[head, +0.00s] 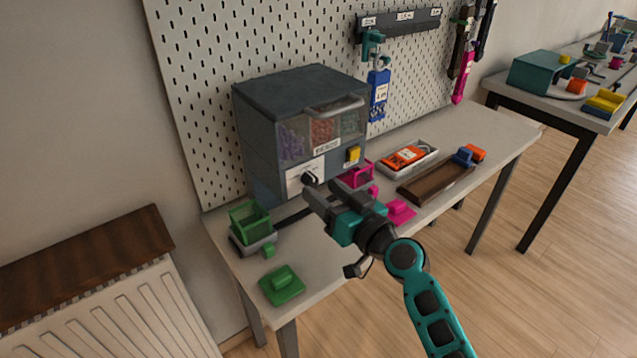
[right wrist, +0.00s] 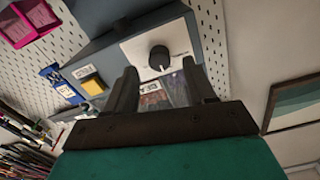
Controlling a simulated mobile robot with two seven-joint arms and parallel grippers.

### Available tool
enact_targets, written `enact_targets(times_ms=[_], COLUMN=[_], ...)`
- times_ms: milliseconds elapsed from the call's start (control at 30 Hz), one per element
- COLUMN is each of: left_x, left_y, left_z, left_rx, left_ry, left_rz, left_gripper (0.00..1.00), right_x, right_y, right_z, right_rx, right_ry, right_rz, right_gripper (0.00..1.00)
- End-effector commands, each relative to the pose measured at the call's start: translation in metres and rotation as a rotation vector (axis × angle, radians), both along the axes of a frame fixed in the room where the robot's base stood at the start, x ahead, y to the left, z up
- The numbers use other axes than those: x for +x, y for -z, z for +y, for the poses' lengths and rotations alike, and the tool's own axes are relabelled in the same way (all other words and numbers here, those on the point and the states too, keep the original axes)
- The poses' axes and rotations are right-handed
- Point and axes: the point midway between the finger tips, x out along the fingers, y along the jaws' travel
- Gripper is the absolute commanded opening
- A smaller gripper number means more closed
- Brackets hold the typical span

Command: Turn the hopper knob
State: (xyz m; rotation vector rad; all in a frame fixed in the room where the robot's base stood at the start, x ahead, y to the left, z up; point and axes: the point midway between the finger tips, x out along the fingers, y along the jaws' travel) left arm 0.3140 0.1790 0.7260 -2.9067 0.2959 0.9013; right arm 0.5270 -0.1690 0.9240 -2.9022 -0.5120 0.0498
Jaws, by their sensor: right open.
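The hopper (head: 262,120) is a dark grey box with clear windows showing purple, red and green contents. Its black knob (head: 309,178) sits on a white plate low on the front. In the right wrist view the knob (right wrist: 159,57) shows between and just beyond my fingertips, with its plate (right wrist: 140,48) around it. My right gripper (head: 320,194) is open and empty in front of the knob; it also shows in the right wrist view (right wrist: 161,70). I see no contact with the knob. My left gripper is not in view.
A yellow button (head: 353,154) is right of the knob. A green bin (head: 249,222) stands at the hopper's left front, a magenta bin (head: 357,174) at its right. A green lid-like piece (head: 282,285), an orange item's tray (head: 427,161) and a brown tray (head: 425,189) are on the table.

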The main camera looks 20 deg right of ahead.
Motion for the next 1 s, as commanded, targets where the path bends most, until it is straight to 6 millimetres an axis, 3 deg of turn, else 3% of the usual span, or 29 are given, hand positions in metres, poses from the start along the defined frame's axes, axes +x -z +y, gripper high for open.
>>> enact_targets(times_ms=[200, 567, 1000], left_x=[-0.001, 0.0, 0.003], left_y=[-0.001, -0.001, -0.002], left_z=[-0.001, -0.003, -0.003], left_rx=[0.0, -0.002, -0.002], left_ry=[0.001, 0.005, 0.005], left_rz=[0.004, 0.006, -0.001], left_gripper=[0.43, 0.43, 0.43], right_x=[0.021, 0.025, 0.025], right_y=[0.0, 0.0, 0.0], right_z=[0.008, 0.009, 0.009], right_rx=[0.001, 0.0, 0.0], right_ry=[0.001, 0.001, 0.001], right_rz=[0.001, 0.001, 0.001], right_gripper=[0.55, 0.55, 0.13])
